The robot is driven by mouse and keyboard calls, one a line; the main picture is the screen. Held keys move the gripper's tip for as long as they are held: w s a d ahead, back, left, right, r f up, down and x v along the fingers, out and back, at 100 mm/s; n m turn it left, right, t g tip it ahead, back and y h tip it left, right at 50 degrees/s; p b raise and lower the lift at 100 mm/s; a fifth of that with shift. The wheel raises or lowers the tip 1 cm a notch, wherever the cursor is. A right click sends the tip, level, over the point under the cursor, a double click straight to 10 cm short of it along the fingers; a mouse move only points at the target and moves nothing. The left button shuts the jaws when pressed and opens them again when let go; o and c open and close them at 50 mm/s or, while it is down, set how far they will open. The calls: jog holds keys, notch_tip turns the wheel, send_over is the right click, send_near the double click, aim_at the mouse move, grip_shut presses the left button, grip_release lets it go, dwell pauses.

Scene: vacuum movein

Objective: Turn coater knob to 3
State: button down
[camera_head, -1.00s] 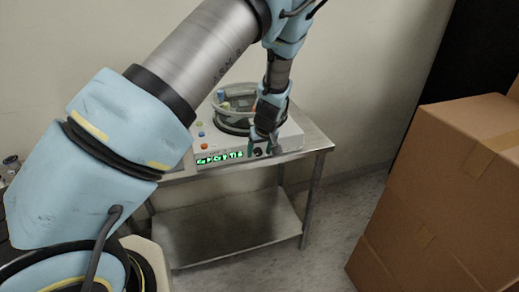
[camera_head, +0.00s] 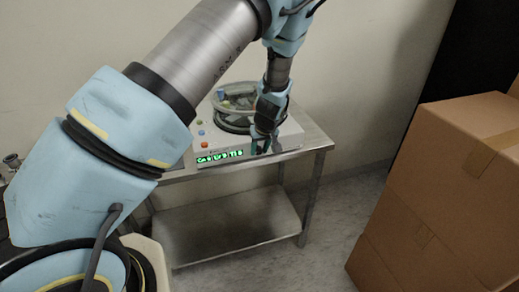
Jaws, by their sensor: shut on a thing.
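The coater (camera_head: 290,134) is a white box on a steel table, with a round, clear-walled bowl (camera_head: 222,104) on top and a green lit display (camera_head: 219,157) on its front. My gripper (camera_head: 262,147) points down at the front right of the coater, to the right of the display. It is shut on the coater knob, which the fingers and the gripper body largely hide. The knob's pointer and number marks cannot be made out. The display's characters are too small to read surely.
Small coloured buttons, one orange-red (camera_head: 204,145), sit on the coater's left side. The steel table (camera_head: 316,138) has a lower shelf (camera_head: 225,222) that is bare. Stacked cardboard boxes (camera_head: 450,190) stand at the right, with floor between them and the table. A wall is close behind.

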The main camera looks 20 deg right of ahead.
jog(key=shift+d, duration=0.1)
jog(key=y+b, duration=0.1)
jog(key=y, duration=0.2)
jog(key=shift+d+f+m+y+b, duration=0.2)
jog(key=shift+d+m+y+b, duration=0.1)
jog(key=shift+d+m+b, duration=0.1)
jog(key=y+b, duration=0.2)
jog(key=m+t+y+b, duration=0.1)
jog(key=y+b, duration=0.1)
jog(key=shift+d+f, duration=0.2)
jog(key=shift+f, duration=0.2)
jog(key=y+b, duration=0.1)
jog(key=b, duration=0.1)
jog(key=t+y+b, duration=0.1)
jog(key=m+y+b, duration=0.1)
jog(key=y+b, duration=0.1)
jog(key=shift+s+d+f+t+b, duration=0.1)
jog(key=shift+d+f+t+b, duration=0.1)
jog(key=shift+f+t+b, duration=0.15)
jog(key=y+b, duration=0.2)
jog(key=b, duration=0.1)
jog(key=shift+m+t, duration=0.35)
jog(key=shift+m, duration=0.05)
jog(key=shift+y+b, duration=0.3)
jog(key=shift+r, duration=0.15)
jog(key=c, duration=0.5)
grip_release()
